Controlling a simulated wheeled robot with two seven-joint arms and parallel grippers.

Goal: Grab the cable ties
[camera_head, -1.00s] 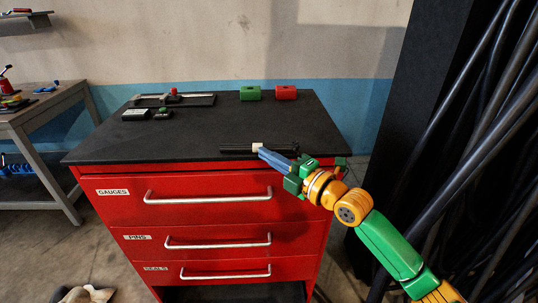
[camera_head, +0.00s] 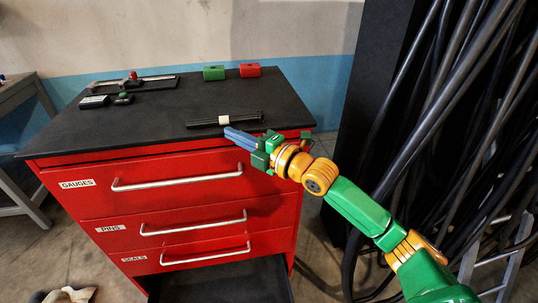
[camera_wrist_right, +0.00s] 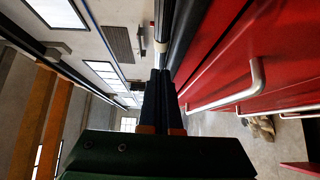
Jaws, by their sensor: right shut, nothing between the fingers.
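The cable ties (camera_head: 247,117) are a thin black bundle with a white band around its middle, lying on the black top of the red cabinet near its front right edge. In the right wrist view the bundle (camera_wrist_right: 161,24) and its white band show just beyond the fingertips. My right gripper (camera_head: 228,131) has long blue fingers, shut and empty, with the tips just in front of the white band. In the right wrist view its fingers (camera_wrist_right: 160,80) are together. I cannot tell whether the tips touch the bundle. My left gripper is not in view.
The red cabinet (camera_head: 190,185) has drawers with silver handles. A green block (camera_head: 214,73) and a red block (camera_head: 250,70) stand at the back of its top. A caliper (camera_head: 131,82) and small dark boxes (camera_head: 95,102) lie at the left. Black cables (camera_head: 440,110) hang at the right.

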